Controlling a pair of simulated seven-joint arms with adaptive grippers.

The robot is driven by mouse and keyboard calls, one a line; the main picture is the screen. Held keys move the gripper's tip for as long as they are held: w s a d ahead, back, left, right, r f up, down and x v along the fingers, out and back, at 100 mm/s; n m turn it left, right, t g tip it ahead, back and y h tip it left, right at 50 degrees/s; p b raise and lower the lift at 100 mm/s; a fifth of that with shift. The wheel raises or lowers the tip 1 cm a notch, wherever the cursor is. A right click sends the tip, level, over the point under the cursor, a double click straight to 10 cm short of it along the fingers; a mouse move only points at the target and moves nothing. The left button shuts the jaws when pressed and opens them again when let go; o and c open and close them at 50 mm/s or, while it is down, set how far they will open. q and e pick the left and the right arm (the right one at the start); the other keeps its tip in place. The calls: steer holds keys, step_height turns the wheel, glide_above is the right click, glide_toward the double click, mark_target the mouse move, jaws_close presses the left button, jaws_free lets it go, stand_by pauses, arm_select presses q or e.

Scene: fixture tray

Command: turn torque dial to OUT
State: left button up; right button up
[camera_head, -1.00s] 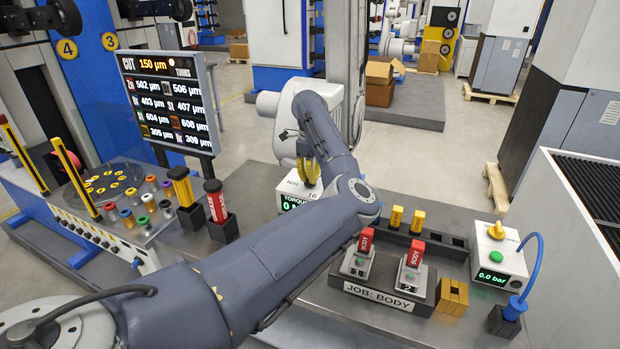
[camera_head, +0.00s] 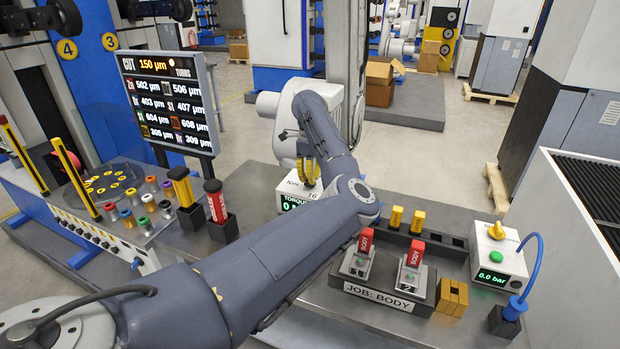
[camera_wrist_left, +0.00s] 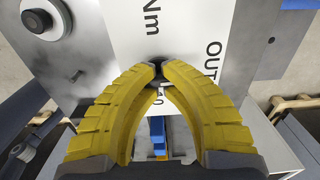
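The white torque box (camera_head: 286,187) stands mid-picture in the head view, partly hidden behind my left arm. Its green display reads TORQUE and 0, with the rest covered. In the left wrist view the white top of the box (camera_wrist_left: 190,25) carries the printed words Nm and OUT. The dark torque dial (camera_wrist_left: 158,72) is mostly hidden between my fingertips. My left gripper (camera_wrist_left: 159,69), with yellow ribbed fingers, is closed around the dial; it also shows over the box in the head view (camera_head: 309,172). The dial's pointer is not visible. My right gripper is not in view.
A job fixture (camera_head: 385,291) with two red BODY pieces stands right of my arm. A white pressure box (camera_head: 497,262) with a blue hose is at the far right. A black display board (camera_head: 168,100) and several coloured pieces are at the left.

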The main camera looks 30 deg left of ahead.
arm_select(q)
steer(key=shift+o, duration=0.8)
steer(key=o, duration=0.4)
step_height(320, 180, up, 12)
